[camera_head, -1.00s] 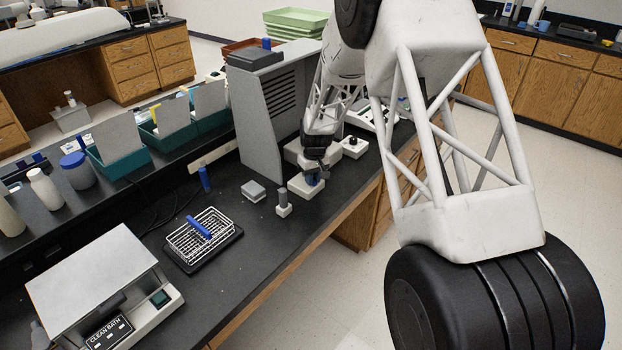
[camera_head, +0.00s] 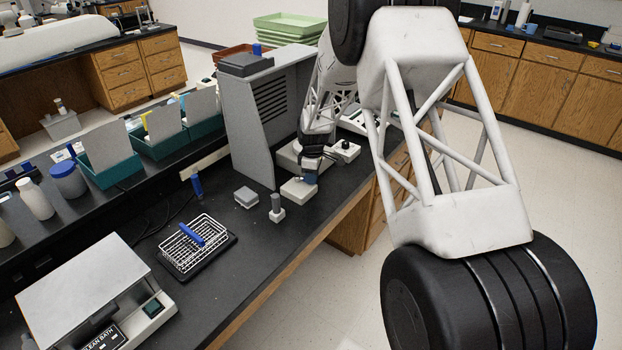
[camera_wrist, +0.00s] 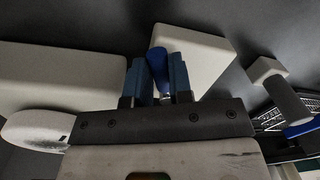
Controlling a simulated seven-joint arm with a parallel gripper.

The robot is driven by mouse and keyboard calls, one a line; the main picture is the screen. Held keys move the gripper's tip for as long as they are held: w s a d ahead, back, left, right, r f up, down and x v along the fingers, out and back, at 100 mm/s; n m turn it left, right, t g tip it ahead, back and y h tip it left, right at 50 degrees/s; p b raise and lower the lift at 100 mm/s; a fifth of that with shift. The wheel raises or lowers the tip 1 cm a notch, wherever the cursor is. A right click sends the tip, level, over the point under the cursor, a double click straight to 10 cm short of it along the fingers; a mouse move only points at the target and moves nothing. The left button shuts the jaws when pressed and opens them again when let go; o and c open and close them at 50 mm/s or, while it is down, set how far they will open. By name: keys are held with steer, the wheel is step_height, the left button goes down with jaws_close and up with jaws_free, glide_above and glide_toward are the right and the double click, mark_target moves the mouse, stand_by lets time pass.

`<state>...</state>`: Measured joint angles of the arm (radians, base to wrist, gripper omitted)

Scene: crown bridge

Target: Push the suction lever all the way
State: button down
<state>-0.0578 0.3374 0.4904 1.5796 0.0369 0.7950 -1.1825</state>
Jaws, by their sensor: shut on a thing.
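A blue piece (camera_wrist: 158,62), which looks like the suction lever, stands at a pale block (camera_wrist: 195,55) in the wrist view. My gripper (camera_wrist: 158,80) has its two blue fingers on either side of this piece, shut on it. In the head view my gripper (camera_head: 312,172) is low over the same pale block (camera_head: 296,191) near the bench's front edge. The lever is mostly hidden there by the fingers, and I cannot tell its exact angle.
A grey post on a white foot (camera_head: 276,206) and a small grey box (camera_head: 246,198) stand left of the block. A wire basket (camera_head: 180,250) lies farther left. A tall grey housing (camera_head: 240,135) rises behind. Bare black bench lies around the basket.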

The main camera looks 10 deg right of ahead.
steer(key=shift+w+n, duration=0.2)
steer(key=shift+n, duration=0.1)
steer(key=c, duration=1)
jaws_free()
steer(key=shift+c, duration=0.2)
steer(key=shift+r, duration=0.15)
steer(key=shift+w+d+r, duration=0.1)
steer(key=shift+r, duration=1.8)
steer(key=shift+w+r, duration=0.1)
steer(key=shift+r, duration=1.75)
steer(key=shift+r, duration=0.1)
